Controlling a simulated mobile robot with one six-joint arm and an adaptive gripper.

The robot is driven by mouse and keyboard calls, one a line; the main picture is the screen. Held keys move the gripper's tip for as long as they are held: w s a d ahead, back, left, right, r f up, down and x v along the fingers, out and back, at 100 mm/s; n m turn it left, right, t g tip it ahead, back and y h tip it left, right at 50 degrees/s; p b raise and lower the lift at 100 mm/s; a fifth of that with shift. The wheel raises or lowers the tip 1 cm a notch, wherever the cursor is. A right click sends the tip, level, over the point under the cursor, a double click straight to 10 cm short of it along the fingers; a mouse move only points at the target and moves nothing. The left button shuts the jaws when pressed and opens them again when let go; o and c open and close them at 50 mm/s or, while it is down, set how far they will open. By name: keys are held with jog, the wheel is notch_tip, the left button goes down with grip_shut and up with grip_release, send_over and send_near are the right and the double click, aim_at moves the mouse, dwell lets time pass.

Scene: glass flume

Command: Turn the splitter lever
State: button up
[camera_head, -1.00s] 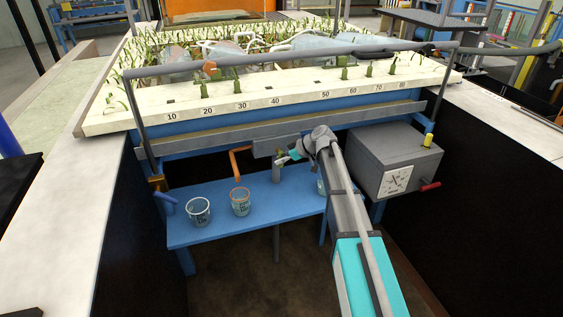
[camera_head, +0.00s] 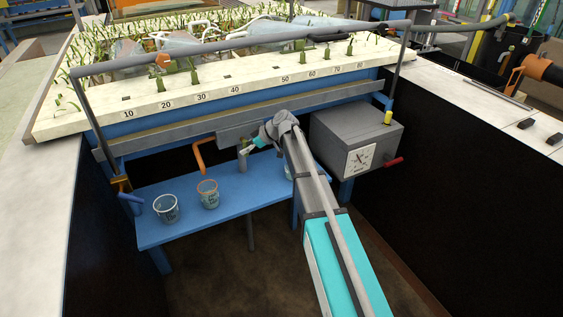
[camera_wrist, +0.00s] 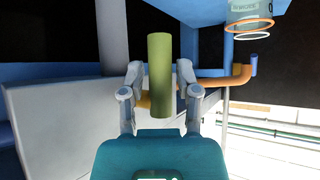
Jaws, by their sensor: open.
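The splitter lever appears to be the olive-green upright cylinder (camera_wrist: 159,68) in the wrist view. It shows as a small grey-green post (camera_head: 243,159) below the grey trough in the head view. My gripper (camera_head: 249,149) is at this post, reaching in from the right. In the wrist view my gripper (camera_wrist: 159,88) is open, with one finger on each side of the cylinder. Dark gaps show between the cylinder and both fingers, so they look apart. The cylinder's lower end is hidden or ends near the gripper's palm.
An orange bent pipe (camera_head: 200,154) is left of the post. Two clear cups, one plain (camera_head: 166,209) and one orange-rimmed (camera_head: 208,195), stand on the blue bench (camera_head: 190,233). A grey box (camera_head: 357,135) with a dial and red handle is close to my arm's right.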

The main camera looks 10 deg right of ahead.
jog(key=shift+r, duration=0.1)
jog(key=h+p, duration=0.3)
jog(key=shift+d+r+n, duration=0.15)
jog(key=shift+d+n, duration=0.05)
jog(key=shift+n, duration=0.2)
jog(key=s+d+r+t+h+p, duration=0.1)
jog(key=s+d+r+h+p, duration=0.15)
jog(key=r+p, duration=0.4)
jog(key=s+d+r+h+p, duration=0.1)
jog(key=s+d+r+p, duration=0.15)
jog(key=r+p, duration=0.45)
jog(key=s+d+f+m+g+h, duration=0.1)
jog(key=s+d+m, duration=0.1)
jog(key=s+m, duration=0.2)
jog(key=s+d+f+m+g, duration=0.1)
jog(key=s+m, duration=0.3)
jog(key=s, duration=0.7)
jog(key=s+d+f+m+g+h+p, duration=0.1)
jog(key=s+d+m, duration=0.3)
jog(key=s, duration=0.3)
jog(key=shift+s+m+g+h, duration=0.25)
jog(key=shift+m+g+h, duration=0.1)
jog(key=shift+m, duration=0.15)
jog(key=shift+o, duration=0.2)
